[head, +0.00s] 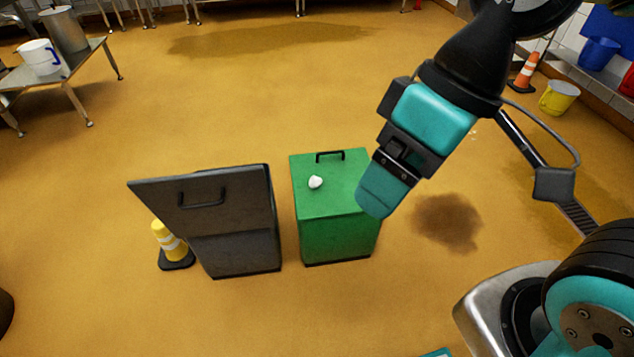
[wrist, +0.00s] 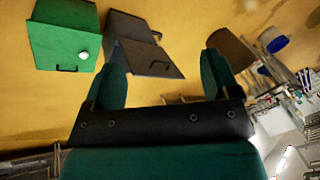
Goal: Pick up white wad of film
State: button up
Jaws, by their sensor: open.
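The white wad of film (head: 315,182) is a small white lump on the lid of the green bin (head: 338,240). It lies left of the lid's middle, below the black handle. My gripper (head: 374,200) is to the right of the wad in the head view, over or near the lid's right edge; its height above the lid is hard to tell. In the wrist view the gripper (wrist: 165,75) has its two teal fingers spread wide with nothing between them. The wad (wrist: 82,55) shows there to the left, outside the fingers, on the green bin (wrist: 55,35).
A dark grey bin (head: 235,250) with a slanted lid and handle stands left of the green bin. A yellow bollard (head: 168,240) is behind it. A metal table (head: 70,65) with a white jug (head: 40,57) stands far left. Open floor lies beyond the bins.

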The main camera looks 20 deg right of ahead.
aim_at(315, 181)
jog(key=u, duration=0.45)
jog(key=i, duration=0.85)
jog(key=z, duration=0.1)
